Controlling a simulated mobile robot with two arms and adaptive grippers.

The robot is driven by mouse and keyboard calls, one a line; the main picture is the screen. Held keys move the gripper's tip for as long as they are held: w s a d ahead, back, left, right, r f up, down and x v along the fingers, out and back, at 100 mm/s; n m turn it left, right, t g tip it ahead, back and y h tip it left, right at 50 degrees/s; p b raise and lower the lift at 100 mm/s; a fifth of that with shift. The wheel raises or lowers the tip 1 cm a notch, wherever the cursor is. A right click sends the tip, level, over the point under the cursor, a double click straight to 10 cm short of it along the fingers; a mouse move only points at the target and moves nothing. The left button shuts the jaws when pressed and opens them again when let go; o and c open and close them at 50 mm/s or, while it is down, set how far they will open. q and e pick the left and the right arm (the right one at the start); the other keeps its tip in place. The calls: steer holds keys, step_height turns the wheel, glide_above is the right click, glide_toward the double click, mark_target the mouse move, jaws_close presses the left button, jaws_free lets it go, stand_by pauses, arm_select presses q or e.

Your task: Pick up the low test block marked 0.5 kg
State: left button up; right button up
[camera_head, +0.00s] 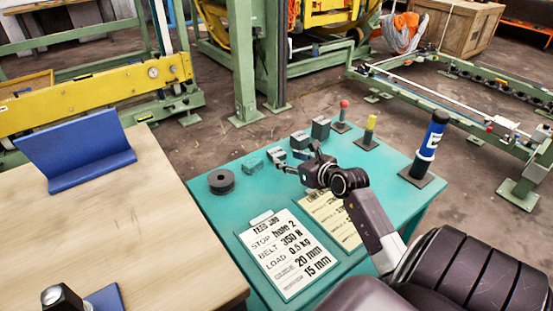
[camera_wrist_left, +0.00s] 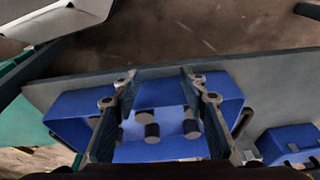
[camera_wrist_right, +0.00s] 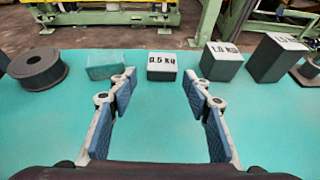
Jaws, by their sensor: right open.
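The low dark block marked 0.5 kg (camera_wrist_right: 162,67) stands on the teal table, straight ahead of my right gripper (camera_wrist_right: 159,80) in the right wrist view. Its light top and label face are clear there. In the head view the block (camera_head: 277,154) is small, just beyond my right gripper (camera_head: 298,161). The right fingers are spread and empty, with bare table between them and the block apart from them.
A teal block (camera_wrist_right: 104,65) stands just left of the 0.5 kg block, with a dark ring (camera_wrist_right: 37,69) beyond. The 1.0 kg block (camera_wrist_right: 220,63) and taller 1.5 kg block (camera_wrist_right: 275,58) stand right. A job sheet (camera_head: 288,255) lies in front. A dark-blue post (camera_head: 430,143) stands right.

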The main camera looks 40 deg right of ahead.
mark_target(278, 153)
steer(key=shift+x, duration=1)
steer(key=b+x, duration=0.1)
steer(key=x, duration=0.3)
steer(key=shift+d+r, duration=0.1)
steer(key=shift+d, duration=0.1)
steer(key=shift+w+b, duration=0.3)
steer(key=shift+w, duration=0.1)
arm_select(q)
steer(key=w+v, duration=0.1)
steer(key=v, duration=0.5)
steer(key=shift+w+r, duration=0.25)
steer(key=shift+w, duration=0.15)
arm_select(e)
steer(key=shift+c, duration=0.4)
jaws_close()
